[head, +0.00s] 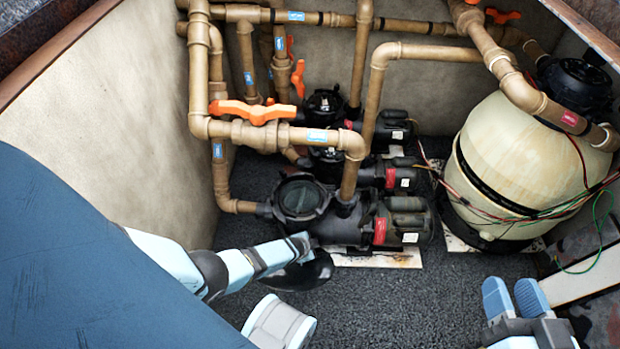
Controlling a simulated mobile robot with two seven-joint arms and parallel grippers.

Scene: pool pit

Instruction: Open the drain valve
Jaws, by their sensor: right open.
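Several valves with orange handles sit on the tan pipes, and I cannot tell by any label which is the drain valve. The largest orange handle (253,112) lies along the horizontal pipe in front. Another orange handle (297,78) hangs upright behind it, and one more orange handle (502,15) is at the top right, above the filter. My right gripper (512,297) is at the lower right, empty, its two blue fingers apart, well away from every valve. My left arm reaches in from the left over the floor, but its gripper fingers do not show.
Black pumps (345,215) stand in the middle under the pipes. A large cream filter tank (525,150) with loose wires stands at the right. Pit walls (110,130) enclose the left and back. Dark gravel floor (400,300) is clear in front of the pumps.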

